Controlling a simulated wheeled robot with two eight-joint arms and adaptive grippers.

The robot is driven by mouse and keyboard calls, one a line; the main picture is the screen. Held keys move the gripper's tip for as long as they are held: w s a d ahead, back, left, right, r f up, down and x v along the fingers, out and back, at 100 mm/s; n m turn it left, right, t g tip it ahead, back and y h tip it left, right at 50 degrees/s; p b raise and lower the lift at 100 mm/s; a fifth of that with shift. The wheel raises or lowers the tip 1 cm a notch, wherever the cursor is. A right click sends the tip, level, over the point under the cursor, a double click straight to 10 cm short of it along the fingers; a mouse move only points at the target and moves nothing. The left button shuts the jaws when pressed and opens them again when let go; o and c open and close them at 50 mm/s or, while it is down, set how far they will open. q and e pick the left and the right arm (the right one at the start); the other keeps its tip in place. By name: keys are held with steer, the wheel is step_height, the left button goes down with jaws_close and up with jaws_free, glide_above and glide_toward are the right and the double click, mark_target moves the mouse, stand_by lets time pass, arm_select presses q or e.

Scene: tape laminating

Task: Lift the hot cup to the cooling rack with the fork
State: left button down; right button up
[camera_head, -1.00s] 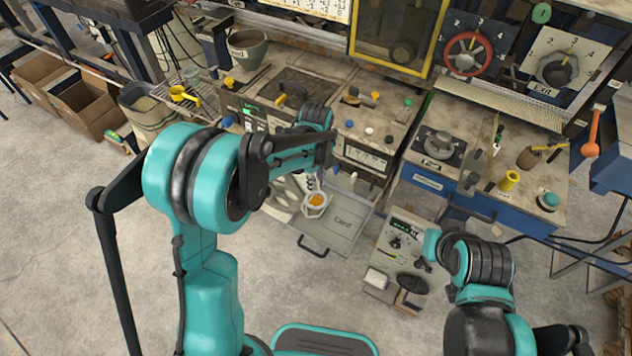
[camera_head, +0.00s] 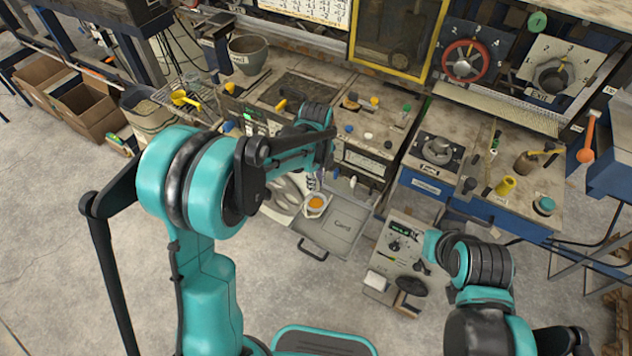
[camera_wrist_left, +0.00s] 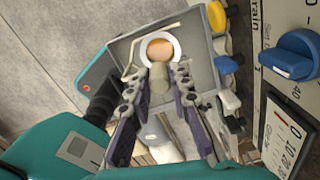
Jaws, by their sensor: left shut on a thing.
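A small pale cup (camera_head: 316,203) with orange contents is in the open grey drawer tray (camera_head: 338,228); the wrist view shows its round rim and contents (camera_wrist_left: 160,47). My left gripper (camera_head: 318,180) is over the tray, beside the cup. In the wrist view its fingers (camera_wrist_left: 158,95) are shut on a short, thick beige handle (camera_wrist_left: 159,80), which I take for the fork's. The handle points at the cup; the fork's head and its contact with the cup are unclear. My right gripper (camera_head: 426,266) is low by the control box, its fingers hard to see.
A wire rack (camera_head: 196,84), possibly the cooling rack, is at the back left, near a yellow tool (camera_head: 185,98). The control box (camera_head: 400,248) stands right of the tray. Benches with knobs run behind. Open floor lies in front.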

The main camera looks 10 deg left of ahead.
arm_select(q)
steer(key=shift+r+p, duration=1.7)
steer(key=shift+r, duration=0.9)
steer(key=s+a+r+p, duration=0.2)
steer(key=s+r+p, duration=0.2)
steer(key=s+r, duration=0.1)
steer(key=shift+s+r, duration=0.35)
steer(key=shift+r, duration=0.15)
steer(key=shift+w+a, duration=0.1)
steer(key=shift+a, duration=0.05)
